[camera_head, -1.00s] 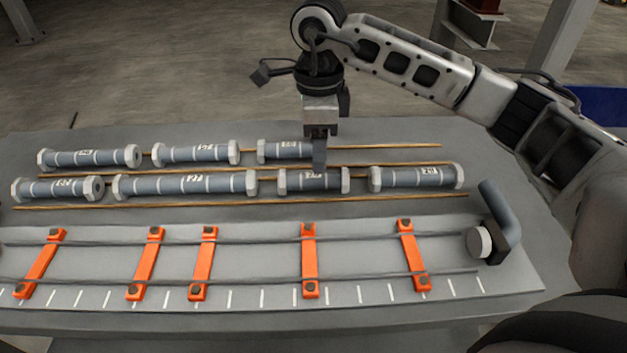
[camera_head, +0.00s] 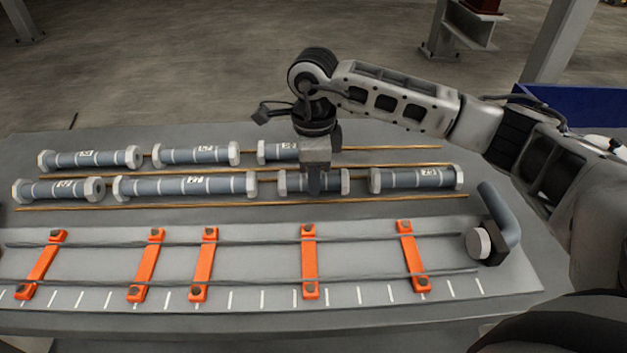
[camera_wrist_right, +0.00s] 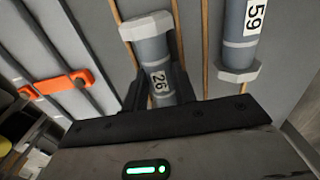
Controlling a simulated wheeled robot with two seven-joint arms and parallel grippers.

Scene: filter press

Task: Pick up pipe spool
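The short grey pipe spool marked 26 (camera_wrist_right: 157,80) has pale hexagonal end flanges and lies in the front row of spools. It also shows in the head view (camera_head: 330,180), partly hidden by my right gripper. My right gripper (camera_head: 314,190) points down over the middle of this spool. In the right wrist view, its dark fingers (camera_wrist_right: 159,88) stand on either side of the spool body, close to it. The fingers look open around it; contact is not clear. My left gripper is not in view.
Other spools lie alongside, including a long one (camera_head: 190,186), one at the right (camera_head: 420,178) and one marked 59 (camera_wrist_right: 240,35). Thin brown rods (camera_head: 400,148) run along the rows. In front is a rack with orange clamps (camera_head: 309,262). A bent pipe (camera_head: 500,215) stands at right.

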